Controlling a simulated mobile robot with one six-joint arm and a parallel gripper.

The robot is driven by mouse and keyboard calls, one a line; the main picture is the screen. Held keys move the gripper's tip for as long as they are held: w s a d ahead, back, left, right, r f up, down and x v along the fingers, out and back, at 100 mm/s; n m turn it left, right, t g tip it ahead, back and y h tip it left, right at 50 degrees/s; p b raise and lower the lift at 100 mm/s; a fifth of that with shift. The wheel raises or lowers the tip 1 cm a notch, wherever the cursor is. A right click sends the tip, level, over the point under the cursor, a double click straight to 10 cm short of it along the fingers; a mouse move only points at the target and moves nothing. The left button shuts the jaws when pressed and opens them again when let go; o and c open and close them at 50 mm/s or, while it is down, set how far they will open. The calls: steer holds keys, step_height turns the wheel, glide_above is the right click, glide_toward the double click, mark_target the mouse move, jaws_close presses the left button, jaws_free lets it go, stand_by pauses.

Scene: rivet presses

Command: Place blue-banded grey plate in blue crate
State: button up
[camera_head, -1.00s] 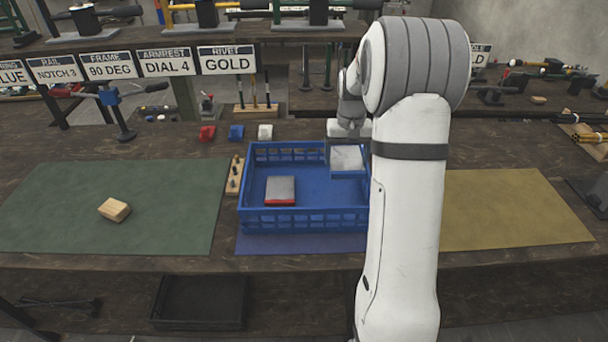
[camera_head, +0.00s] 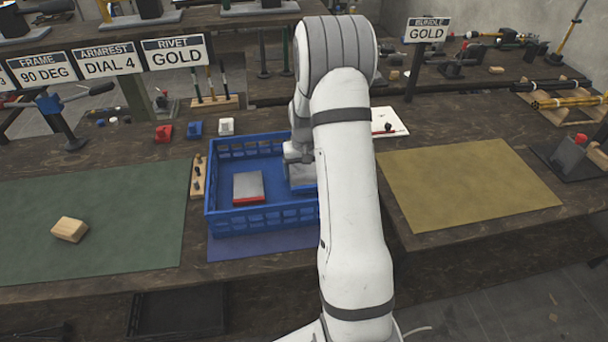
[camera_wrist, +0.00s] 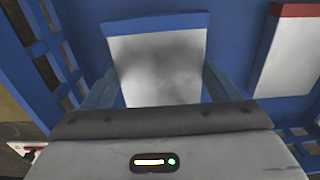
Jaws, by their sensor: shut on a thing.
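My gripper (camera_wrist: 160,88) is shut on the blue-banded grey plate (camera_wrist: 158,65), a flat grey piece with a blue band along its far end in the wrist view. In the head view the held plate (camera_head: 303,174) shows inside the right part of the blue crate (camera_head: 262,218), partly hidden by my arm. The wrist view shows the blue crate floor (camera_wrist: 235,40) beyond the plate. I cannot tell whether the plate touches that floor. A red-banded grey plate (camera_head: 248,186) lies in the crate to the left of the held plate, apart from it; it also shows in the wrist view (camera_wrist: 291,55).
The crate stands on a blue mat (camera_head: 240,247) between a green mat (camera_head: 110,230) with a wooden block (camera_head: 69,229) and a yellow mat (camera_head: 470,180). A wooden peg strip (camera_head: 198,177) is beside the crate's left wall. Small red, blue and white pieces sit behind.

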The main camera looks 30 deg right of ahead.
mark_target(304, 174)
steer(key=shift+f, duration=0.85)
steer(key=shift+f, duration=0.1)
steer(key=o, duration=1)
steer(key=shift+f, duration=0.15)
steer(key=shift+c, duration=0.2)
steer(key=o, duration=0.4)
step_height(304, 174, up, 12)
steer(key=s+a+r+n, duration=0.1)
steer(key=s+a+r, duration=0.5)
steer(key=r, duration=0.1)
steer(key=s+a+r+n+t, duration=0.1)
steer(key=s+a, duration=0.4)
steer(key=s, duration=0.5)
steer(key=s+a+r+n+t, duration=0.1)
steer(key=s+a+r, duration=0.2)
steer(key=s, duration=0.7)
steer(key=shift+s+a+t+b, duration=0.25)
steer(key=shift+a+t+b, duration=0.2)
steer(key=shift+a, duration=0.6)
